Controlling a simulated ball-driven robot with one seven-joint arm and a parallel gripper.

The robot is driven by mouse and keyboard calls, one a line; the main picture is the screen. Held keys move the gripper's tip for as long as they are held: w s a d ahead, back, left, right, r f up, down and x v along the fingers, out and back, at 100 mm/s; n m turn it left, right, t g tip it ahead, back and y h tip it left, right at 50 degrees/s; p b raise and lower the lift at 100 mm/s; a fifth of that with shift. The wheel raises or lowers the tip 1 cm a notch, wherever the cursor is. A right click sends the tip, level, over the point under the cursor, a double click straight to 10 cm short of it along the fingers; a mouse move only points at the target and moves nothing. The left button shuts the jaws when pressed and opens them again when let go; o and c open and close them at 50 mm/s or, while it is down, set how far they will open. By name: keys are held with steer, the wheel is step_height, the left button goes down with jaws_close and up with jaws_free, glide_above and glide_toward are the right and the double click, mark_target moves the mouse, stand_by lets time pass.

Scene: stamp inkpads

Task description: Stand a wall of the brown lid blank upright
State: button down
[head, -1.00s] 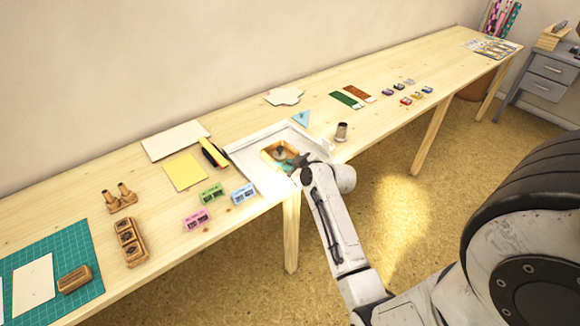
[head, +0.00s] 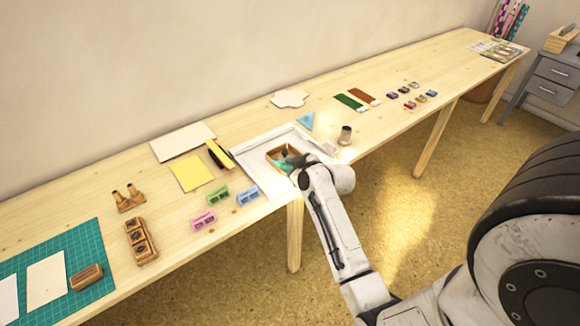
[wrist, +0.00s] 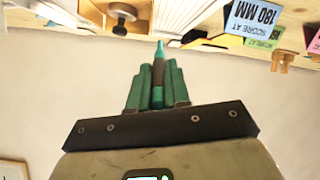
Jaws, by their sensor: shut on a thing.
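The brown lid blank (head: 272,159) lies on a white board (head: 250,177) at the table's front edge. Its far and right sides look raised, and a small dark thing sits in its middle. In the wrist view, a brown box-like edge (wrist: 93,14) shows at the top with a round brown knob. My gripper (head: 287,164) is at the blank's near side. My arm hides the blank's near right corner, and I cannot tell the near wall's angle.

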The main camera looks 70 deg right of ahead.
steer(key=shift+w+a+r+p, duration=0.1)
steer(key=shift+a+r+p, duration=0.05)
steer(key=shift+r+p, duration=1.05)
steer(key=shift+w+a+r+p, duration=0.15)
steer(key=shift+r+p, duration=0.65)
steer(key=shift+r, duration=0.65)
steer(key=shift+s, duration=0.1)
steer(key=shift+s, duration=0.1)
